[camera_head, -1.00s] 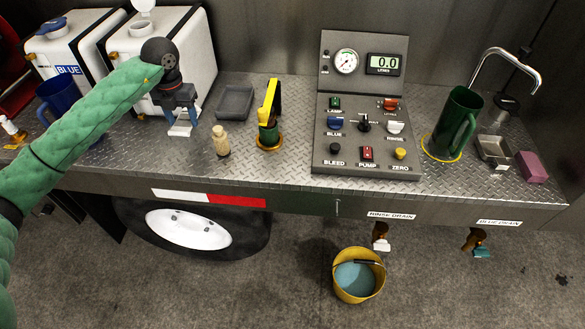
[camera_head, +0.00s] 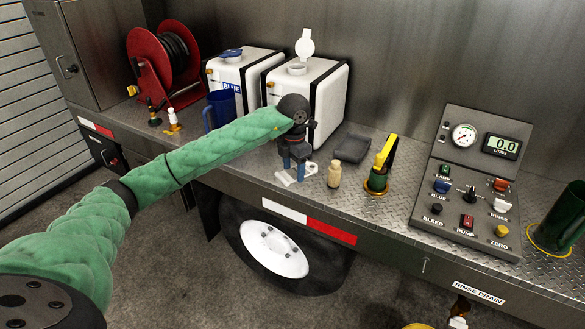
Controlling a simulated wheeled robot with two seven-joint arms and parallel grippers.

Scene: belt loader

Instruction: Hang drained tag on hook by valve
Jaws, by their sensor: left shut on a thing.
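My left gripper (camera_head: 293,172) is over the bench in front of the right white tank, pointing down. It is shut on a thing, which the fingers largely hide. Flat white pieces show at the fingertips, possibly the tag (camera_head: 285,180); no lettering is readable. I cannot tell whether it touches the bench. A small hook (camera_head: 423,265) shows on the bench's front edge, left of the RINSE DRAIN label (camera_head: 478,292). The rinse drain valve (camera_head: 459,307) is below that label at the bottom edge, partly cut off. My right gripper is out of view.
On the bench (camera_head: 225,172) stand a blue jug (camera_head: 219,110), a tan bottle (camera_head: 334,174), a grey tray (camera_head: 352,149), a green-and-yellow tool (camera_head: 380,172), the control panel (camera_head: 470,195) and a green jug (camera_head: 562,220). A red hose reel (camera_head: 140,60) is at the back left.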

